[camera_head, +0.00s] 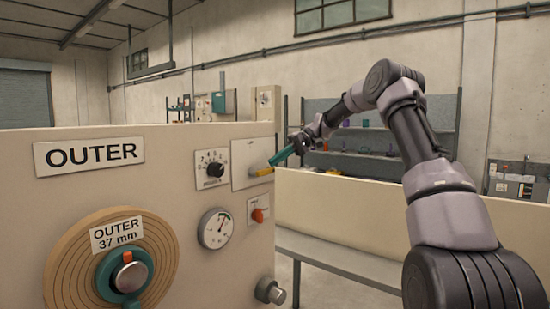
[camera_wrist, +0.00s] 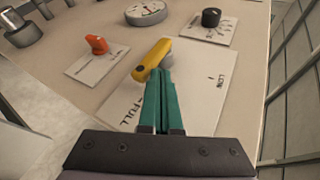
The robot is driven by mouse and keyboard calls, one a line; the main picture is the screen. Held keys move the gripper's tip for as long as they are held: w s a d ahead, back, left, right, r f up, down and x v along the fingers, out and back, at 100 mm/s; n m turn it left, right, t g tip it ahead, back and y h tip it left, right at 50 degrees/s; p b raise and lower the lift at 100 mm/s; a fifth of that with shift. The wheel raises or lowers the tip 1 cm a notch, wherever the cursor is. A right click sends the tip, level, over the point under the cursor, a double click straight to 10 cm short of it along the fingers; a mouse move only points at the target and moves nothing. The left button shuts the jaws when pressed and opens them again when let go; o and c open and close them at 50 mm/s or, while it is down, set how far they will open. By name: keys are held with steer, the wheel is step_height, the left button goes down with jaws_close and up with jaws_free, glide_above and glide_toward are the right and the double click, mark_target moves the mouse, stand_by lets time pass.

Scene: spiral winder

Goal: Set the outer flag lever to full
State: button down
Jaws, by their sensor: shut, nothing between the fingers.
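The outer flag lever is a yellow handle (camera_head: 264,171) on a pale plate (camera_head: 243,179) at the panel's right end. In the wrist view the yellow lever (camera_wrist: 151,60) slants down-left from its pivot, towards the side marked FULL; the LOW mark is on the plate's right (camera_wrist: 196,92). I cannot tell whether it lines up exactly with the FULL mark. My gripper (camera_head: 273,160) has teal fingers, shut and empty. In the wrist view the fingertips (camera_wrist: 161,76) are right beside the lever's lower right side; whether they touch is unclear.
The cream panel bears an OUTER sign (camera_head: 89,154), a black numbered knob (camera_head: 215,169), a gauge (camera_head: 215,228), an orange switch (camera_head: 258,215) and a round spool (camera_head: 70,248). A low cream wall (camera_head: 340,205) stands to the right.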

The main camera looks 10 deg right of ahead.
steer(key=shift+d+f, duration=0.1)
steer(key=shift+f, duration=0.15)
steer(key=shift+y, duration=0.3)
steer(key=shift+r, duration=0.1)
